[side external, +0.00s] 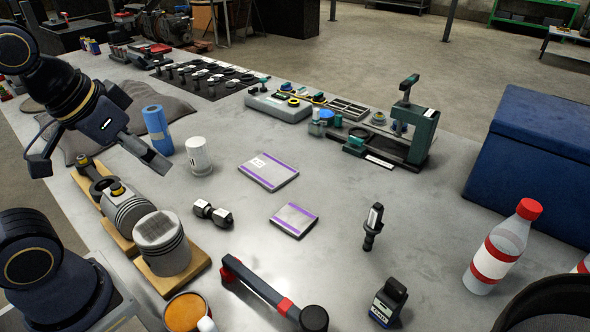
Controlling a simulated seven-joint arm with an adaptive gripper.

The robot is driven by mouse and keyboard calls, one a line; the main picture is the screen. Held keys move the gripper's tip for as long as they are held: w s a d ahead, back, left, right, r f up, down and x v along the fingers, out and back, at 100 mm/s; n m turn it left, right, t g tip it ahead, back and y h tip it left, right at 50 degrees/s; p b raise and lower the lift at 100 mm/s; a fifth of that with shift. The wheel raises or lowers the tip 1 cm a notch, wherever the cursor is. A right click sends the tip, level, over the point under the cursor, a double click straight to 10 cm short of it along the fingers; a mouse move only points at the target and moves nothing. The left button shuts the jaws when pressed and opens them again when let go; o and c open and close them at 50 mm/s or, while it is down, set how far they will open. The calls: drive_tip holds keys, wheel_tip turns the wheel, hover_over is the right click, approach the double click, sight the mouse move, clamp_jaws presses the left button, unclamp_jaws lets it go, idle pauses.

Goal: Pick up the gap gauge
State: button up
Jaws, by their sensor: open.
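I cannot tell for certain which item is the gap gauge. One candidate is a slim dark tool with a pale face (373,227), lying on the right-middle of the bench. Another is a short black-and-silver piece (213,213) left of centre. My gripper (98,165) is at the left, above the bench edge, with its two fingers spread wide and nothing between them. It is nearer the short piece than the slim tool and touches neither.
Pistons (164,243) on wooden blocks stand below my gripper. A blue roll (157,130) and white cup (199,156) are near its right finger. A red-and-black bar tool (262,289) lies in front. A bottle (502,247) and blue box (535,155) stand right.

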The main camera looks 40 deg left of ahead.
drive_tip(key=shift+o, duration=0.6)
